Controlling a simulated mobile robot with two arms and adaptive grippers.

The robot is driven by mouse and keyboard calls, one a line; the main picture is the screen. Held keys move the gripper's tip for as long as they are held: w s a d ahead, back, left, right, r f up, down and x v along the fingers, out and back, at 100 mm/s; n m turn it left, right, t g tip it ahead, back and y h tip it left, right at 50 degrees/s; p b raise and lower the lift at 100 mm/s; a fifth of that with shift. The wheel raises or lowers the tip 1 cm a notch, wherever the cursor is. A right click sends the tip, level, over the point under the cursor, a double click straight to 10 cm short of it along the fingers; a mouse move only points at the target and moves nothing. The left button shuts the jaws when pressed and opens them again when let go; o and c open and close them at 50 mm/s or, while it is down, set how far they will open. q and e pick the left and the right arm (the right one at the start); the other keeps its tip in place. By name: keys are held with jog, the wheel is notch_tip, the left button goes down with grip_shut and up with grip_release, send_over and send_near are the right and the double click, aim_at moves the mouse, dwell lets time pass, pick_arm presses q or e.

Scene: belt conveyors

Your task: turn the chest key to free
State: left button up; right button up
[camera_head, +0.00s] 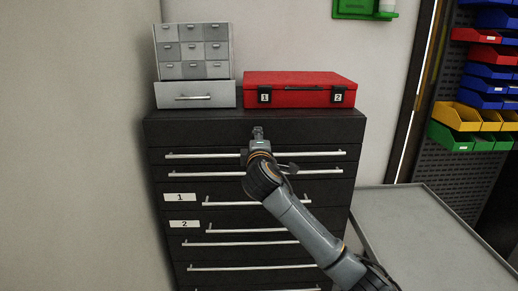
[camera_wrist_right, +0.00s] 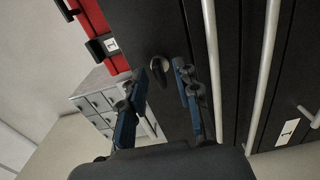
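The black tool chest (camera_head: 255,125) stands against the wall, with several drawers and silver bar handles. Its small dark key (camera_wrist_right: 158,70) sits in a round lock on the top front panel in the right wrist view. My right gripper (camera_wrist_right: 161,73) is open, with its blue-padded fingers one on each side of the key and a visible gap to it. In the head view my right gripper (camera_head: 258,132) is in front of the chest's top panel and hides the key. My left gripper is in neither view.
A red toolbox (camera_head: 300,83) with latches labelled 1 and 2 and a grey small-drawer cabinet (camera_head: 193,50) stand on the chest. Long drawer handles (camera_head: 240,155) jut out just below my right gripper. A grey table (camera_head: 430,240) and bin racks (camera_head: 480,115) are at right.

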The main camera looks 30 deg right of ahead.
jog(key=v, duration=1)
jog(key=shift+s, duration=0.35)
jog(key=shift+a, duration=0.1)
